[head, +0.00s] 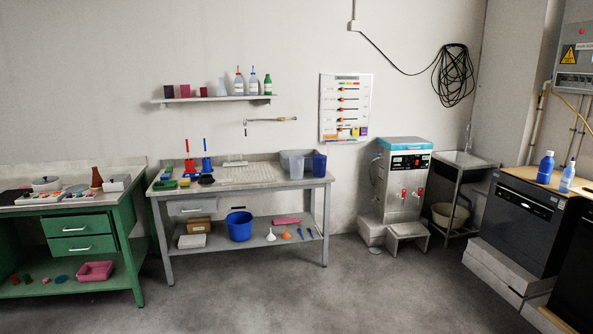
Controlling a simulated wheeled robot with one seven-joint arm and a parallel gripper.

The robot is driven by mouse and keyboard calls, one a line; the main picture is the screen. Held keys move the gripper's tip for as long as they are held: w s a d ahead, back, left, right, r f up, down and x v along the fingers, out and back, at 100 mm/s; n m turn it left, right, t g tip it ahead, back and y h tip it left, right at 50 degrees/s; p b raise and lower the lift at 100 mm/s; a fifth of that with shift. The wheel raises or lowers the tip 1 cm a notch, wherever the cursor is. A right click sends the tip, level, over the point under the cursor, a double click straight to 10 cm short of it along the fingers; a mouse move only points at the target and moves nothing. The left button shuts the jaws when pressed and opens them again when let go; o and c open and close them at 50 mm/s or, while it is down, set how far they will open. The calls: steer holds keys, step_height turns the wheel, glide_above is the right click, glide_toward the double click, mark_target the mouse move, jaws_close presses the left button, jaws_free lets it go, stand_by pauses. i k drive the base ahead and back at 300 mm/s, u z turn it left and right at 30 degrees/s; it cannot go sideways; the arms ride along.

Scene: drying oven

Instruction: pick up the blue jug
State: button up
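The blue jug (319,164) appears to be the small dark blue vessel standing upright at the right end of the grey metal workbench (250,180). It is close to the right side of a translucent grey bin (291,160); I cannot tell whether they touch. Its handle is too small to make out. My gripper is not in view, and nothing is seen touching the jug.
A blue bucket (239,228) stands on the bench's lower shelf. A green bench (82,243) is at left. A steel machine with a blue top (404,180) and a sink (464,160) stand at right. A blue bottle (545,168) is farther right. The floor in front is clear.

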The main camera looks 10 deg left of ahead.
mark_target(320, 161)
steer(key=z, duration=0.2)
steer(key=i, duration=0.4)
steer(key=z, duration=0.8)
steer(key=i, duration=1.4)
steer(key=z, duration=0.25)
steer(key=i, duration=1.35)
steer(key=u, duration=0.95)
steer(key=i, duration=1)
steer(key=u, duration=0.55)
